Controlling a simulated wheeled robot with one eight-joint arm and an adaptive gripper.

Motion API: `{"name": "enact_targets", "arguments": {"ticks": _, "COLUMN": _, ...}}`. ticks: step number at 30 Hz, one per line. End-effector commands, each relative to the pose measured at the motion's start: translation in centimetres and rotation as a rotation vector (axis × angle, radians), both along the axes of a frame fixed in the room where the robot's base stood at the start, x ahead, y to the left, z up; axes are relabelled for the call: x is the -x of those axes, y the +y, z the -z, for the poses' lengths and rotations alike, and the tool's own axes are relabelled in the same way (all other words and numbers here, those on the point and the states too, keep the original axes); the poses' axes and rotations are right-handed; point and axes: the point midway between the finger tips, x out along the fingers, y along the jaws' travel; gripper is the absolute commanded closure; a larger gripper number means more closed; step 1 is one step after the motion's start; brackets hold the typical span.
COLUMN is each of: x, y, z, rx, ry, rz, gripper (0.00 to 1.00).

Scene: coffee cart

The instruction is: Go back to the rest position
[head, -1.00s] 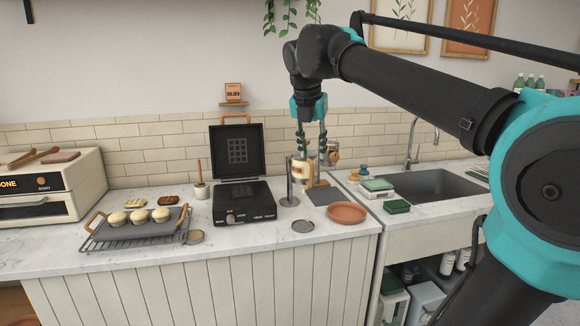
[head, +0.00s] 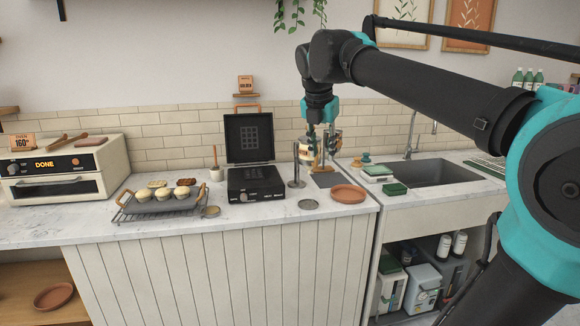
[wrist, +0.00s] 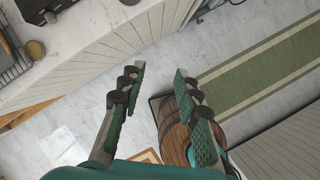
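My gripper (head: 322,158) hangs pointing down at the end of my arm in the head view, and its fingers overlap the items at the back of the counter. In the wrist view my gripper (wrist: 160,72) shows its two green-padded fingers wide apart with nothing between them. Pale floor lies below the fingers there. A pale cup-like item (head: 306,152) shows partly behind the fingers in the head view; the fingers do not hold it.
The counter (head: 258,214) bears an oven reading DONE (head: 62,164), a rack of buns (head: 130,214), an open black press (head: 256,184) and a terracotta plate (head: 348,194). A sink (head: 440,172) is at right. A green striped rug (wrist: 262,75) lies on the floor.

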Motion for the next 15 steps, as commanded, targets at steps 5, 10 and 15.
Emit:
{"name": "enact_targets", "arguments": {"ticks": 5, "x": -0.1, "y": -0.6, "z": 2.4, "rx": -0.057, "ry": -0.013, "rz": 0.129, "gripper": 0.68}}
{"name": "enact_targets", "arguments": {"ticks": 10, "x": -0.1, "y": -1.5, "z": 5.6, "rx": -0.134, "ry": -0.031, "rz": 0.309, "gripper": 0.68}}
{"name": "enact_targets", "arguments": {"ticks": 15, "x": 0.4, "y": -2.8, "z": 10.2, "rx": -0.244, "ry": -0.055, "rz": 0.565, "gripper": 0.68}}
